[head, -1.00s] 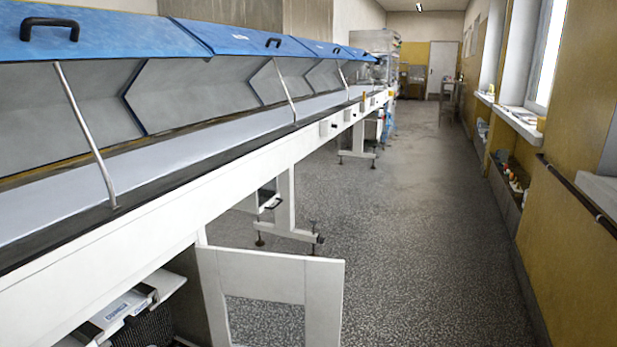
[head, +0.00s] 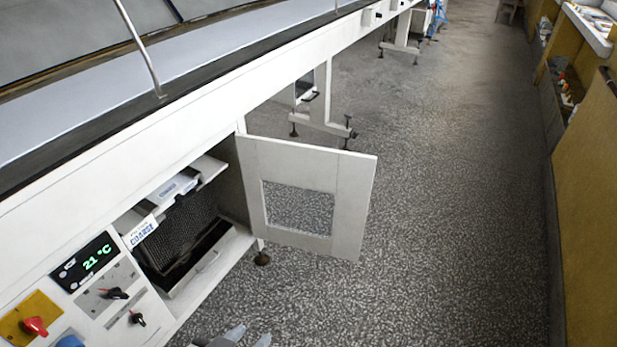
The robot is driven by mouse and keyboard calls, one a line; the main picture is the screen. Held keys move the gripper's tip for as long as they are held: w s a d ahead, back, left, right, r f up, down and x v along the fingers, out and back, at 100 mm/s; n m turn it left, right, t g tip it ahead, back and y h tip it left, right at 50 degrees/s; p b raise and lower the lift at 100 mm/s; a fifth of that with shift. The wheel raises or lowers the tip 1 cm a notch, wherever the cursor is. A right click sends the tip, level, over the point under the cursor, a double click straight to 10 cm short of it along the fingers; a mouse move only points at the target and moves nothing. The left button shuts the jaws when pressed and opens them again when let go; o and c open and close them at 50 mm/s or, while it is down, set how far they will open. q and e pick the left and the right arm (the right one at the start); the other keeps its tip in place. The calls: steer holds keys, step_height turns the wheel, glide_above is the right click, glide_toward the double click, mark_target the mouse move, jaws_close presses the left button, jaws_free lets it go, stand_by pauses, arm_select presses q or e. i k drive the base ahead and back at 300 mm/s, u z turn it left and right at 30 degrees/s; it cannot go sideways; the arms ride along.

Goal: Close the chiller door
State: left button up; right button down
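The chiller door (head: 354,205) is a white panel with a rectangular opening through which the floor shows. It stands swung open, out over the floor, hinged at the far side of the cabinet opening. Inside the open chiller compartment (head: 232,250) are a dark mesh piece (head: 192,222) and a white label reading "COARSE" (head: 143,231). My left gripper (head: 248,339) shows only its grey fingertips at the bottom edge, apart from each other with nothing visible between them. It is nearer to me than the door and not touching it. My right gripper is not in view.
A control panel with a green 21 °C display (head: 90,259), black knobs and a red knob (head: 36,326) lies left of the compartment. The long white machine (head: 200,130) runs along the left. The speckled floor (head: 430,240) right of the door is clear.

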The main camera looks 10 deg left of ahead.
mark_target(349, 175)
steer(key=k, duration=0.95)
steer(key=z, duration=0.7)
steer(key=i, duration=5.15)
steer(key=u, duration=5.9)
